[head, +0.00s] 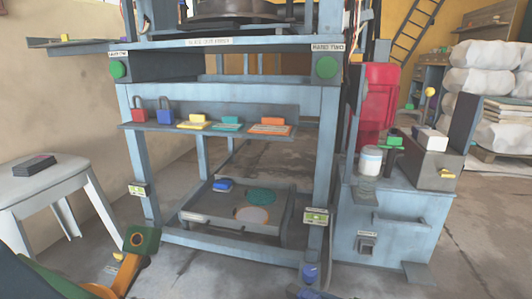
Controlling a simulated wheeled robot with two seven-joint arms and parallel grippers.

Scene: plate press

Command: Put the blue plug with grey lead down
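A blue piece (310,272) with dark parts around it shows at the bottom edge, in front of the press's right leg. It may be the blue plug, but it is small and cut off, and I cannot make out a grey lead. My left arm, dark green and orange, comes in at the lower left and ends at a green block with an orange ring (141,239). No fingers can be made out there, nor anything held. Another blue object (222,185) lies on the press's low tray (225,219).
A shelf (208,129) on the press holds a red padlock (138,115), a blue padlock (165,113) and several coloured tags. A white stool (50,185) with a dark box stands left. A grey cabinet (400,225) with a white jar (370,161) stands right.

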